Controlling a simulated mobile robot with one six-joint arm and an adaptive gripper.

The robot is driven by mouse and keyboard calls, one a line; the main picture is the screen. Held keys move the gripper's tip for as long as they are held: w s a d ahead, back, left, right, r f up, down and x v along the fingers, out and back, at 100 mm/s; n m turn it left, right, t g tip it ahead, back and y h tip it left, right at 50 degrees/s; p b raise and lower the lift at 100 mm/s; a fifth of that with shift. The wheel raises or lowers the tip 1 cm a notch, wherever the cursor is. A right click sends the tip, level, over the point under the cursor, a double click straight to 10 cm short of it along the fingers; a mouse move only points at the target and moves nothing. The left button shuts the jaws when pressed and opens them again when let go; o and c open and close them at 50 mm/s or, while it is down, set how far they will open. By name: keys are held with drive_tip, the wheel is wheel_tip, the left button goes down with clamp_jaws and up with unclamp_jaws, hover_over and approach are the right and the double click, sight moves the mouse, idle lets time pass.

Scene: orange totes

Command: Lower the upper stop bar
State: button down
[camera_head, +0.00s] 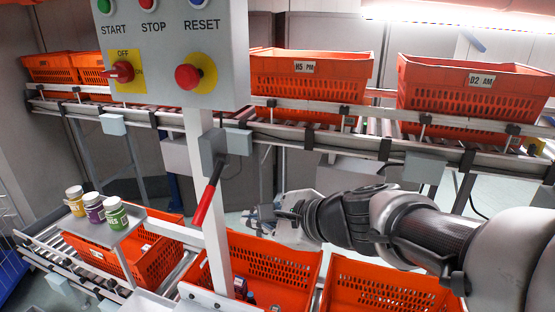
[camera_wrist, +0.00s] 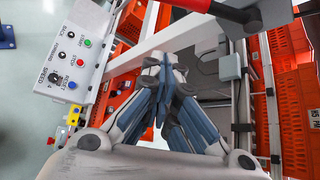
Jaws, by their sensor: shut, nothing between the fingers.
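A lever with a red handle (camera_head: 207,196) hangs from a grey box (camera_head: 226,143) on the white post, its handle slanting down and left. In the wrist view the red handle (camera_wrist: 222,11) crosses the top edge, partly cut off. I cannot tell for sure which part is the upper stop bar. My gripper (camera_head: 257,217) is shut and empty, to the right of the red handle and apart from it in the picture. In the wrist view its closed fingers (camera_wrist: 163,75) point up, below the handle.
A control panel (camera_head: 170,60) with buttons and a red switch tops the white post (camera_head: 212,220). Orange totes (camera_head: 310,85) line the upper conveyor (camera_head: 290,135); more totes (camera_head: 275,265) stand below. Several jars (camera_head: 94,208) stand on a small shelf (camera_head: 107,233) at left.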

sight(209, 191)
drive_tip(key=w+a+f+p, duration=0.1)
drive_tip(key=w+a, duration=0.2)
drive_tip(key=a, duration=0.5)
drive_tip(key=shift+w+f, duration=0.25)
drive_tip(key=shift+f, duration=0.05)
drive_tip(key=shift+s+r, duration=0.1)
